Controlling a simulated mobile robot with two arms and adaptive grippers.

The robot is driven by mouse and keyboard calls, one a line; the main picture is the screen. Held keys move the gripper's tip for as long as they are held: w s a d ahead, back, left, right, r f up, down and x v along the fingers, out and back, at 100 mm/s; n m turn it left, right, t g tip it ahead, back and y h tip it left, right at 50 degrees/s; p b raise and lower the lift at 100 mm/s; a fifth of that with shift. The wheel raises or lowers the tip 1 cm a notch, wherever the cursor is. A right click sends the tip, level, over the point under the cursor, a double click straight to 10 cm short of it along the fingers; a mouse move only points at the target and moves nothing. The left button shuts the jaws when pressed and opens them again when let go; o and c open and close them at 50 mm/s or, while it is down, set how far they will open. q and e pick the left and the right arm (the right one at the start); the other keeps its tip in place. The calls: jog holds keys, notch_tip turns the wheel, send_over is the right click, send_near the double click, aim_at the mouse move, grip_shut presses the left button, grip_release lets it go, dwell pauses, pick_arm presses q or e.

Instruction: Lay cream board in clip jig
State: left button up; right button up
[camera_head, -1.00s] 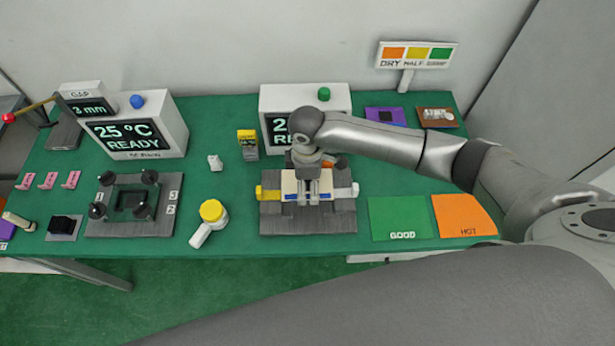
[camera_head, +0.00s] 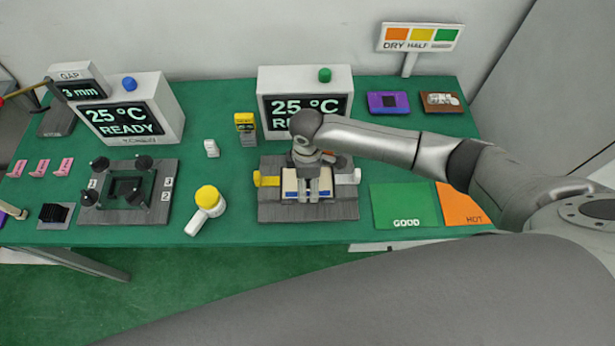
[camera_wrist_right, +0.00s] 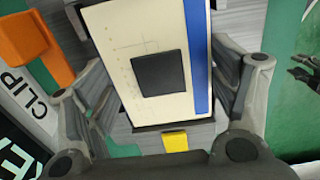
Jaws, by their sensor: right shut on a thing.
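The cream board (camera_wrist_right: 130,40), with a black square and a blue edge strip, fills the middle of the right wrist view. In the head view the cream board (camera_head: 290,187) lies at the middle of the grey clip jig (camera_head: 310,213). My right gripper (camera_head: 308,190) points down over it, shut on the board, with one finger at each side. The jig has a yellow clip (camera_head: 266,180) on the left and a white clip (camera_head: 347,177) on the right. An orange part (camera_wrist_right: 38,45) shows beside the board. I cannot tell whether the board is fully seated. My left gripper is out of view.
A display box (camera_head: 304,80) stands behind the jig. A yellow-topped tool (camera_head: 207,205) and a black-knobbed fixture (camera_head: 127,200) are to the left. The green GOOD mat (camera_head: 404,203) and orange HOT mat (camera_head: 460,205) are to the right.

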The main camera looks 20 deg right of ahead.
jog(key=o, duration=1)
notch_tip(320, 180, up, 12)
